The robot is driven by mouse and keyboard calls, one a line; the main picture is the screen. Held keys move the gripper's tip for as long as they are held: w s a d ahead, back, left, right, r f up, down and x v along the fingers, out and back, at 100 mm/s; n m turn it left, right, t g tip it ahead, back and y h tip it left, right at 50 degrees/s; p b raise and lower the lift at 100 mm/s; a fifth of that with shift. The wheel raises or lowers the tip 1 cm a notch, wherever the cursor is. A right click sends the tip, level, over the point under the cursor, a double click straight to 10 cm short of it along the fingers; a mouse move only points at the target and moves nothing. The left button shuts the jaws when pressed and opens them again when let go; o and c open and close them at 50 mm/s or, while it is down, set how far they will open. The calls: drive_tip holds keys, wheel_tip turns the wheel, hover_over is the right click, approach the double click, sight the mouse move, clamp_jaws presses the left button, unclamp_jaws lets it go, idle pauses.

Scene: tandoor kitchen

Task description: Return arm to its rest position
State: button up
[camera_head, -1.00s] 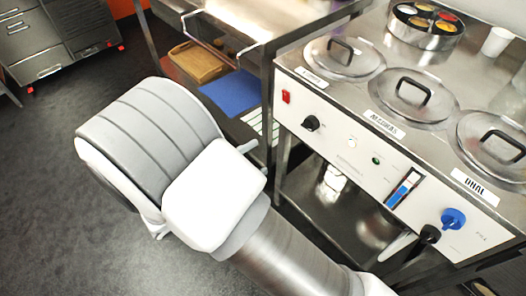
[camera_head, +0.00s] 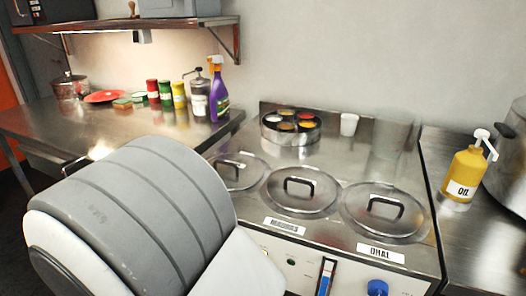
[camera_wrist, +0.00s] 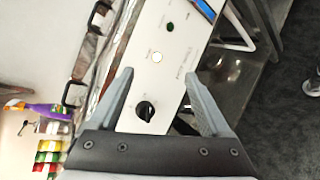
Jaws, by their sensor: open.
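My gripper (camera_wrist: 158,95) shows in the wrist view with its two grey fingers spread apart and nothing between them. Beyond the fingers is the white control panel (camera_wrist: 170,60) of the warmer unit, with a black knob (camera_wrist: 145,110) between the fingertips in the picture. I cannot tell the distance to the panel. In the head view my grey and white arm (camera_head: 140,215) fills the lower left, and my gripper is out of sight there.
The steel warmer (camera_head: 330,225) has several lidded pots and a round spice tin (camera_head: 290,128). A white cup (camera_head: 349,124) stands behind. A yellow oil bottle (camera_head: 464,175) is at right. The left counter (camera_head: 60,125) holds jars and a purple spray bottle (camera_head: 219,95). A shelf (camera_head: 130,24) hangs above.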

drive_tip(key=s+d+r+m+g+y, duration=0.1)
drive_tip(key=s+d+r+m+y, duration=0.2)
drive_tip(key=d+r+m, duration=0.35)
drive_tip(key=s+d+r+m+g+y, duration=0.1)
drive_tip(key=s+d+r+m+y, duration=0.2)
drive_tip(key=d, duration=0.6)
drive_tip(key=s+d+r+m+g+y, duration=0.2)
drive_tip(key=d+r+m+y, duration=0.25)
drive_tip(key=d, duration=0.35)
wheel_tip(320, 180, up, 16)
drive_tip(key=p, duration=1.5)
drive_tip(key=shift+w+p, duration=0.15)
drive_tip(key=shift+p, duration=0.2)
